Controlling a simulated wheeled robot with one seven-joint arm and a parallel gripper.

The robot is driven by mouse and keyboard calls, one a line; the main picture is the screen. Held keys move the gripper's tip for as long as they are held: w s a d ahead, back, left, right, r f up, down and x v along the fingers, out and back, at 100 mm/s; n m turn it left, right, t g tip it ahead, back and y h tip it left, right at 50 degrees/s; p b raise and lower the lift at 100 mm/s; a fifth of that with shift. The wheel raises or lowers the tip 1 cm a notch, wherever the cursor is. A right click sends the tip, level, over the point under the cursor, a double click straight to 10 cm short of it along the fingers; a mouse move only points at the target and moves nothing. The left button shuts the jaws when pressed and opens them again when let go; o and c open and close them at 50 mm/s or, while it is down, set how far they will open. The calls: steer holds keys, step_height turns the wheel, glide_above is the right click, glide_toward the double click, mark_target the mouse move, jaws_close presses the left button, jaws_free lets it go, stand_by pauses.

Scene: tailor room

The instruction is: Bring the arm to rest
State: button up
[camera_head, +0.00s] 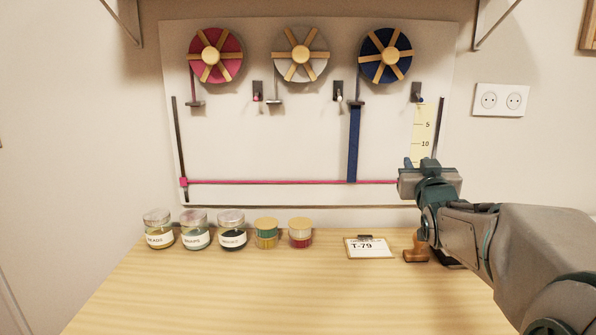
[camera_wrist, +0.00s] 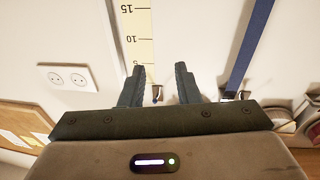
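My arm reaches in from the right in the head view. My gripper (camera_head: 421,163) is in front of the white wall board, near the lower end of the yellow measuring strip (camera_head: 424,125). In the wrist view, the two fingers of my gripper (camera_wrist: 159,80) stand apart with nothing between them. The board with the measuring strip (camera_wrist: 138,35) and a small dark hook (camera_wrist: 156,93) shows beyond the fingertips. The gripper is above the wooden table (camera_head: 290,295), clear of the tabletop.
A pink ribbon (camera_head: 290,182) runs across the board and a blue ribbon (camera_head: 353,145) hangs down. A T-79 card (camera_head: 369,248) and a wooden stamp (camera_head: 416,248) are below my gripper. The front table is clear.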

steer(key=s+a+f+g+y+p, duration=0.1)
steer(key=s+g+p, duration=0.4)
steer(key=s, duration=0.5)
steer(key=s+a+f+g+p, duration=0.3)
steer(key=s+a+g+p, duration=0.2)
steer(key=s, duration=0.5)
steer(key=s+a+f+g+y+p, duration=0.1)
steer(key=s+a+f+g+p, duration=0.2)
steer(key=s, duration=0.7)
steer(key=a+g+p, duration=0.2)
steer(key=g+p, duration=0.1)
steer(key=shift+a+n+y+p, duration=0.15)
steer(key=shift+n+y+p, duration=0.15)
steer(key=shift+p, duration=0.05)
